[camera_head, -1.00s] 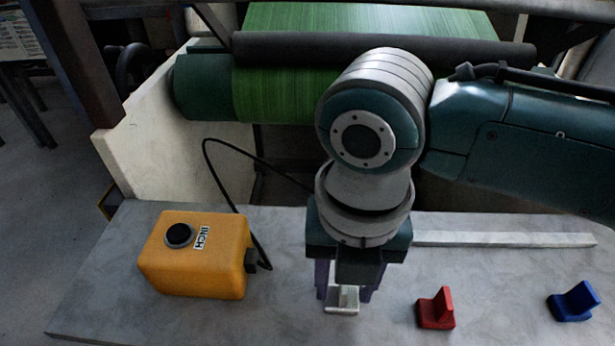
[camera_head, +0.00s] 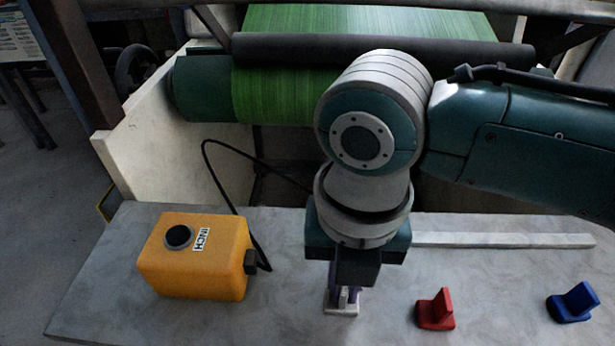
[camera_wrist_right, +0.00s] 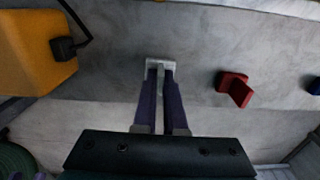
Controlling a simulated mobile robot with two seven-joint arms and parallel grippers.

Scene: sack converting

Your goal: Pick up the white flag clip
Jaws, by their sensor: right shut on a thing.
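The white flag clip (camera_head: 341,309) sits on the grey table, below my right gripper (camera_head: 345,295). Its flat base shows under the fingertips, and its upright part is between the fingers. In the right wrist view the clip (camera_wrist_right: 160,64) shows at the tips of the two purple fingers (camera_wrist_right: 160,78), which are closed on its upright part. The base appears to rest on the table. My left gripper is not in either view.
A yellow box (camera_head: 195,262) with a black button and a cable stands left of my gripper. A red clip (camera_head: 436,311) and a blue clip (camera_head: 574,303) are to the right. A pale bar (camera_head: 500,240) lies along the back. A green roller (camera_head: 285,95) is behind the table.

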